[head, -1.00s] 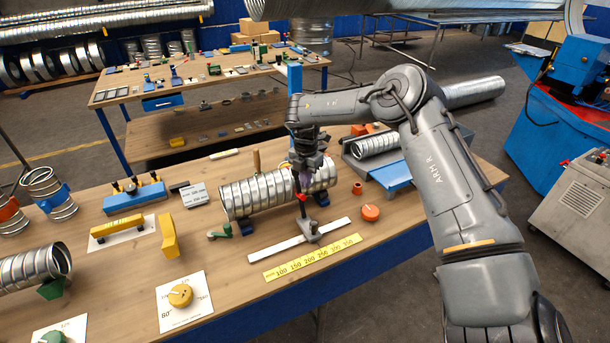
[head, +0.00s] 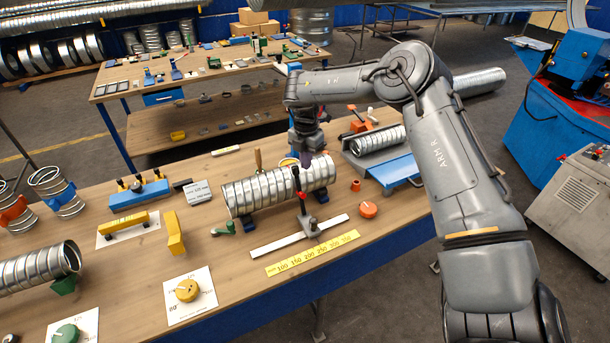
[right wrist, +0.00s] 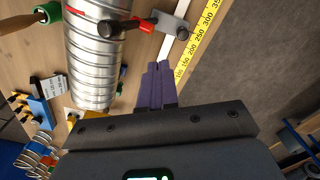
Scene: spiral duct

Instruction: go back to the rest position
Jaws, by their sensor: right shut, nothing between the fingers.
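My right gripper (head: 305,158) is above the bench, at the far side of the right end of the spiral duct (head: 262,192). Its purple fingers (right wrist: 157,82) are together with nothing between them in the right wrist view. The ribbed metal duct lies on blue supports on the wooden bench, and it also shows in the right wrist view (right wrist: 92,60) to the left of the fingers, apart from them. A red-and-black handled stop (head: 303,212) stands at the duct's front side on a white rail (head: 275,246). My left gripper is not in view.
A yellow scale strip (head: 312,252), an orange knob (head: 368,209) and a yellow dial (head: 187,290) lie at the front. A grey tray with a shorter duct (head: 377,144) is at the right. Yellow blocks (head: 175,234) and a blue rack (head: 140,195) stand at the left.

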